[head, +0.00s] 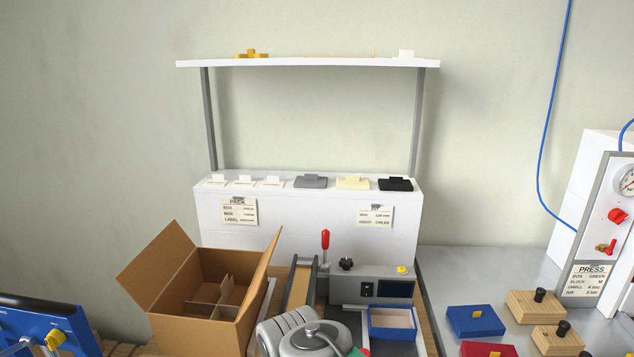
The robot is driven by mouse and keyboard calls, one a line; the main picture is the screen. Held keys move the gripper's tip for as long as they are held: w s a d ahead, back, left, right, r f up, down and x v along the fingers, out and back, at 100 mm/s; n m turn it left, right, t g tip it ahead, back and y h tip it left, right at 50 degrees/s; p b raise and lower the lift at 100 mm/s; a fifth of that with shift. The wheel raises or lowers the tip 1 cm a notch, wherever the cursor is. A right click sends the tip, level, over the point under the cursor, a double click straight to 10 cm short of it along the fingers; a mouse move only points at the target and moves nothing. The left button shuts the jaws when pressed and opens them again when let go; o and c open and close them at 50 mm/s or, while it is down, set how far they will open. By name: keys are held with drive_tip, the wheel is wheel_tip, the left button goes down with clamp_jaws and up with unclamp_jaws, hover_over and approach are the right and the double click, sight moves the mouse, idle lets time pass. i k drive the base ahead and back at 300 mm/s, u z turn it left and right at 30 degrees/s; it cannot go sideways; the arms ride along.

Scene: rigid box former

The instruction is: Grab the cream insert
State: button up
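The cream insert (352,183) is a flat pale-yellow block with a small raised tab on top. It rests on the white ledge, between a grey insert (311,182) on its left and a black insert (396,185) on its right, with gaps between them. Nothing touches or covers it. My gripper's fingers do not show in the head view. Grey rounded links, which look like part of my arm, show at the bottom centre, well below and in front of the ledge.
Small white pieces (244,181) stand left on the ledge. A white shelf (308,63) on posts hangs above. An open cardboard box (205,313), a grey machine with a red-handled lever (325,239) and a blue tray (392,333) stand in front. A press (594,240) is right.

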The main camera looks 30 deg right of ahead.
sight(351, 181)
drive_tip(key=u, duration=0.5)
drive_tip(key=k, duration=1.05)
drive_tip(key=z, duration=0.25)
drive_tip(key=i, duration=1.55)
drive_tip(key=u, duration=0.7)
